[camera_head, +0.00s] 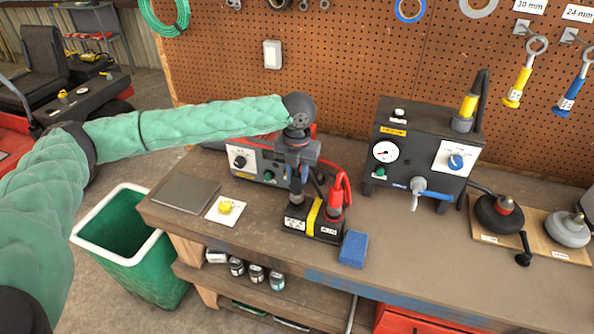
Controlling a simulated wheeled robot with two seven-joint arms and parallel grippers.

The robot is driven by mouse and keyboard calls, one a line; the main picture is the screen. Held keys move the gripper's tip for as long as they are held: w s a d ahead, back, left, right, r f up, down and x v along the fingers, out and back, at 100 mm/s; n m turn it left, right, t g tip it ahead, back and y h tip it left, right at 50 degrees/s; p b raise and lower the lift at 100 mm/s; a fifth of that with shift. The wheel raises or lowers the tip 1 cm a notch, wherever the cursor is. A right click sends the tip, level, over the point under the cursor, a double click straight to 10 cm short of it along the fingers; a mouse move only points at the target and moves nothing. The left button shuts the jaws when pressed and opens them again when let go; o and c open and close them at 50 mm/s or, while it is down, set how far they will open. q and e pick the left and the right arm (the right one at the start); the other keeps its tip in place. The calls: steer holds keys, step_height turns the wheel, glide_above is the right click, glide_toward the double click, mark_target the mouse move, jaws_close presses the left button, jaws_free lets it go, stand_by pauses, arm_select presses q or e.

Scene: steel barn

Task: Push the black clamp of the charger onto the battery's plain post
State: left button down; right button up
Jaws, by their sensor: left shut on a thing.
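The battery (312,219) is a black block with a yellow band across its middle, on the bench. A red clamp (336,204) stands upright at its right end, with a red cable arching behind it. The charger (243,161) is a grey and red box behind the battery, partly hidden by my left arm. My left gripper (297,179) points down over the battery's left end. It is shut on the black clamp (296,194), which is mostly hidden by the gripper. The plain post is hidden, and I cannot tell whether the clamp touches it. My right gripper is not in view.
A blue sponge (353,248) lies right of the battery. A yellow item on a white card (226,208) and a dark flat plate (186,193) lie left. A black gauge box (420,150) stands to the right. A green bin (130,245) stands left of the bench (450,240).

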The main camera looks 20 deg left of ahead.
arm_select(q)
steer(key=shift+f, duration=0.2)
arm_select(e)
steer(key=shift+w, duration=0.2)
arm_select(q)
steer(key=shift+f, duration=0.3)
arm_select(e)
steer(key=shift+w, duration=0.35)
arm_select(q)
steer(key=shift+f, duration=0.25)
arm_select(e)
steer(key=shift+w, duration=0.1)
arm_select(q)
steer(key=c, duration=1.1)
jaws_free()
steer(key=shift+o, duration=0.2)
steer(key=shift+r+b, duration=0.35)
steer(key=shift+r, duration=0.05)
step_height(320, 180, up, 6)
steer(key=shift+f+b, duration=0.1)
steer(key=shift+b, duration=0.9)
steer(key=shift+r, duration=0.55)
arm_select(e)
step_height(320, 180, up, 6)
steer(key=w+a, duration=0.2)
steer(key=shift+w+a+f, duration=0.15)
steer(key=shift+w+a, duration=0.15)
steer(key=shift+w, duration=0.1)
